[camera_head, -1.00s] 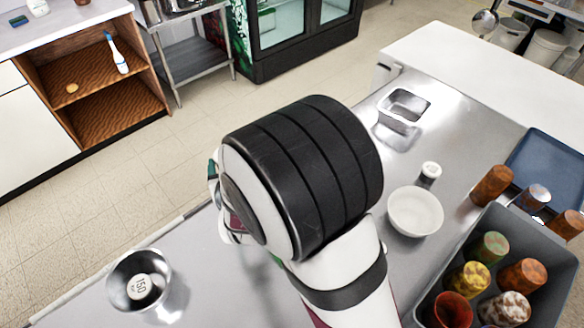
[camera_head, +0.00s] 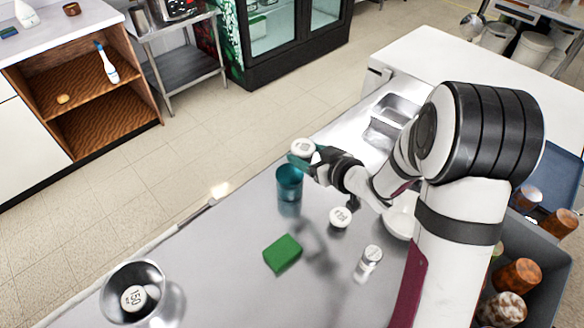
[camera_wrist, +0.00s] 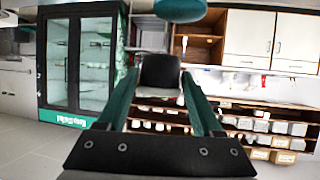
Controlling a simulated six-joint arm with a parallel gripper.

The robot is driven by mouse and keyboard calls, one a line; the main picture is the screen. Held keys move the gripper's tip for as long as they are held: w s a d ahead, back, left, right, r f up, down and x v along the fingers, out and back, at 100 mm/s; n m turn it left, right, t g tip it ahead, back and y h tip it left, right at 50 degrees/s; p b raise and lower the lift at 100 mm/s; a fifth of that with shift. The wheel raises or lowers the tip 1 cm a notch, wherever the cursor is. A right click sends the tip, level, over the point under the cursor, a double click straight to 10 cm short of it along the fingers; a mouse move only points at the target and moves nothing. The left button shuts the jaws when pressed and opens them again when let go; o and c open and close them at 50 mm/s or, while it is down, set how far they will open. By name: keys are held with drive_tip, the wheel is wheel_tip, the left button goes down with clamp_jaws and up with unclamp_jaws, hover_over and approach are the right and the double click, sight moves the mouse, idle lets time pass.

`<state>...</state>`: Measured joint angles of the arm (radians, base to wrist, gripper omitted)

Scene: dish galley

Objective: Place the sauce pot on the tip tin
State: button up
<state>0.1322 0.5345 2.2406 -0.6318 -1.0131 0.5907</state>
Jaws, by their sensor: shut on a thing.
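My gripper (camera_head: 308,159) is shut on a small pot (camera_head: 303,146), likely the sauce pot. Its top looks white in the head view, and its dark side shows between the fingertips in the wrist view (camera_wrist: 160,72). A teal cylinder (camera_head: 289,184), likely the tip tin, stands upright on the steel counter. The pot appears above and slightly right of its rim in the head view; I cannot tell whether they touch. A teal round shape (camera_wrist: 180,9), likely the same cylinder, is cut off at the wrist view's top edge.
A green sponge (camera_head: 282,253), a white-topped piece (camera_head: 340,217) and a shaker (camera_head: 369,262) stand nearby. A steel bowl (camera_head: 116,300) holds a marked disc (camera_head: 134,298). My arm partly covers a white bowl (camera_head: 397,220).

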sight(293, 177)
drive_tip(key=a+f, duration=0.1)
drive_tip(key=w+a+f, duration=0.1)
drive_tip(key=a, duration=0.1)
wheel_tip(293, 177, down, 4)
drive_tip(key=shift+a, duration=0.15)
drive_tip(key=shift+f, duration=0.15)
drive_tip(key=o, duration=1.4)
